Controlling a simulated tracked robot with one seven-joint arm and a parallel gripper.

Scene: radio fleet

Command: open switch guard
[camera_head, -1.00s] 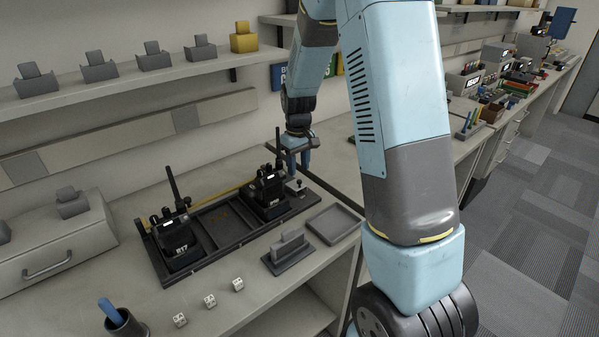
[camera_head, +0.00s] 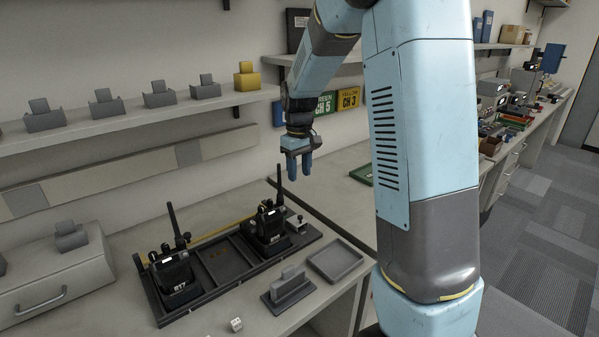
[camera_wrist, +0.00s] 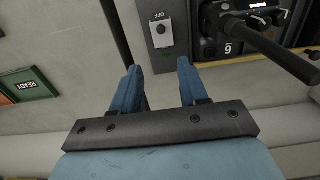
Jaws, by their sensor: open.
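The switch unit (camera_head: 297,223) is a small light-grey block with a dark knob at the right end of the black radio tray (camera_head: 222,292). In the wrist view, a pale switch plate (camera_wrist: 158,38) marked OFF carries a small round knob. I cannot make out whether its guard is raised or lowered. My gripper (camera_head: 299,168) is open and empty, pointing down in the air above the switch unit. In the wrist view its blue fingers (camera_wrist: 160,68) are apart, with the switch plate beyond their tips and nothing between them.
Two black radios with upright antennas stand in the tray, one (camera_head: 270,228) close beside the switch unit and one (camera_head: 172,270) at the left end. A grey shallow tray (camera_head: 335,262) and a grey block on a base (camera_head: 288,287) are in front. A shelf (camera_head: 130,120) runs behind.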

